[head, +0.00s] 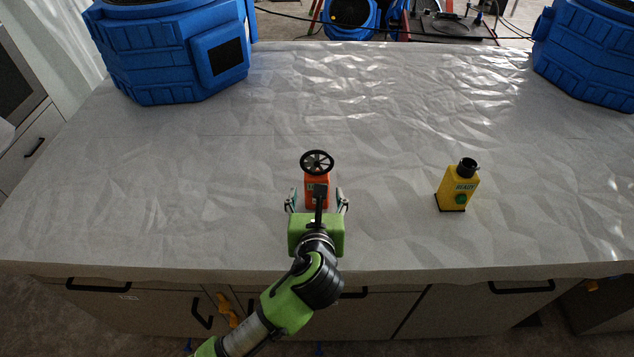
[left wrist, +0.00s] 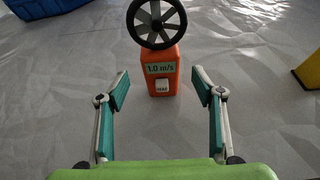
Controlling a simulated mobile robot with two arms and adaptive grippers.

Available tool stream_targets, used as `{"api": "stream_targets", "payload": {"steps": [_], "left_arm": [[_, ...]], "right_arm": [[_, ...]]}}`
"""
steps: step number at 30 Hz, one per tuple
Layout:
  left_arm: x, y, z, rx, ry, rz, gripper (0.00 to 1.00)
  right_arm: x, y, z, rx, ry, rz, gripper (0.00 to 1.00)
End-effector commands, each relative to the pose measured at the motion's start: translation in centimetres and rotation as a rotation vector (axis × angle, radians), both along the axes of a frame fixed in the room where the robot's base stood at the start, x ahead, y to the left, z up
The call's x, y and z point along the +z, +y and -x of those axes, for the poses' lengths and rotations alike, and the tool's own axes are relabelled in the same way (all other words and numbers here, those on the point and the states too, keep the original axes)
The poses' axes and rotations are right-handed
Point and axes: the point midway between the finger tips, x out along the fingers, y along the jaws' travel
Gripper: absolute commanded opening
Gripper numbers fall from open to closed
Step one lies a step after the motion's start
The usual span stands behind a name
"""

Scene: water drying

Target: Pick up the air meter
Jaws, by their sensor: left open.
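The air meter (head: 324,190) is an orange upright device with a black fan wheel on top. It stands on the covered counter (head: 200,215) near the middle. In the left wrist view the air meter (left wrist: 162,75) shows a small screen reading 1.0 m/s and a white button. My left gripper (head: 317,197) is open, its fingers pointing at the meter. In the left wrist view my left gripper (left wrist: 161,84) has its fingertips apart on either side of the meter's lower front, with visible gaps. My right gripper is not in view.
A yellow device (head: 459,188) with a black top and green button stands to the right; its edge shows in the left wrist view (left wrist: 310,70). Large blue machines stand at the back left (head: 170,55) and back right (head: 590,55). The counter around the meter is clear.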

Motion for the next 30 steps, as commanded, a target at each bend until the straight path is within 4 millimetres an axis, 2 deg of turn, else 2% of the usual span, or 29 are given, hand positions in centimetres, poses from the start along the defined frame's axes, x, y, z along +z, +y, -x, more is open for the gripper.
{"api": "stream_targets", "payload": {"steps": [5,15,25,26,30], "left_arm": [[-0.2,0.0,-1.0,0.0,0.0,0.001,0.61],[-1.2,-0.1,-5.0,0.001,0.001,0.002,0.61],[-1.6,-0.1,-5.7,-0.001,0.001,0.003,0.61],[-1.6,-0.1,-5.7,-0.001,0.001,0.003,0.58],[-1.6,-0.1,-5.7,-0.001,0.001,0.003,0.22]], "right_arm": [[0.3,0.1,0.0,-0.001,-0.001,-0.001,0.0],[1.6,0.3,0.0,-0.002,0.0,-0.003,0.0],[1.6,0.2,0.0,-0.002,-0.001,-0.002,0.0],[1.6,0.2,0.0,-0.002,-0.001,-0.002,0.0],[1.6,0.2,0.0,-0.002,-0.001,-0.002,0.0]]}}
